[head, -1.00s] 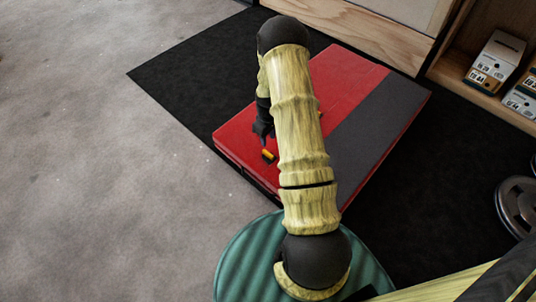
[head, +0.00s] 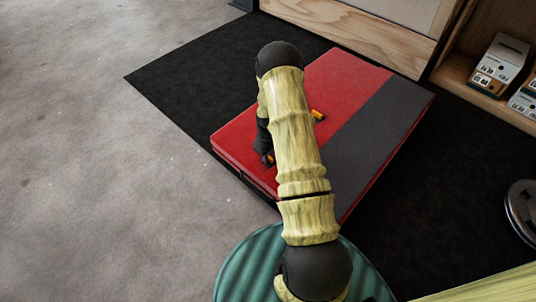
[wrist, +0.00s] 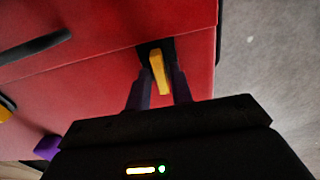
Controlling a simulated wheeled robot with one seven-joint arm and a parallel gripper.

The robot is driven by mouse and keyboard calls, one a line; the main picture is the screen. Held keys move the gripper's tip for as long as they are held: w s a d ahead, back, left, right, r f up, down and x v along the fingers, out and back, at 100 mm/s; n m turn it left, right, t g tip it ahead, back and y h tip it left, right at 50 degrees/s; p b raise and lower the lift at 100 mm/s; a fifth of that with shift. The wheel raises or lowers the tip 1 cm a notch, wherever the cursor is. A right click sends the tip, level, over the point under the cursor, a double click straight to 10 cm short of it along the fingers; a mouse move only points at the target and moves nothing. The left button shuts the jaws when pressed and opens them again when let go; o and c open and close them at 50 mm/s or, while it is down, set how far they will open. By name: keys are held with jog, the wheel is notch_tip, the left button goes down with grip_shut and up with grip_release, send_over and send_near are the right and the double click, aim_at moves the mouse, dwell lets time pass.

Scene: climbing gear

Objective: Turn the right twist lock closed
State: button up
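The red and grey pad (head: 345,85) lies flat on a black mat. One yellow twist lock (wrist: 159,72) shows in the wrist view on the red face, its tab upright in the picture on a dark base. In the head view it is mostly hidden by my gripper (head: 265,157). My gripper is open, with one finger on each side of this tab; I cannot tell whether they touch it. A second orange-yellow lock (head: 318,115) sits farther up the red part, beside my arm. A yellow piece (wrist: 4,112) also shows at the wrist view's left edge.
A dark strap (wrist: 35,46) crosses the red surface in the wrist view, and a purple piece (wrist: 47,147) shows lower left. A wooden shelf with boxes (head: 500,65) stands at right, with a weight plate (head: 522,210) below. Grey floor at left is clear.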

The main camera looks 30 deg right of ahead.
grip_shut()
jog(key=shift+r+m+p, duration=0.15)
jog(key=shift+m+p, duration=0.35)
jog(key=shift+p, duration=0.25)
jog(key=shift+r+m+p, duration=0.1)
jog(key=shift+m+p, duration=0.9)
jog(key=shift+p, duration=0.25)
jog(key=m+p, duration=0.4)
jog(key=m, duration=0.1)
jog(key=shift+p, duration=0.3)
jog(key=m+p, duration=0.2)
jog(key=m, duration=0.2)
jog(key=shift+m, duration=0.4)
jog(key=m+p, duration=0.2)
jog(key=m, duration=0.3)
jog(key=shift+f, duration=0.2)
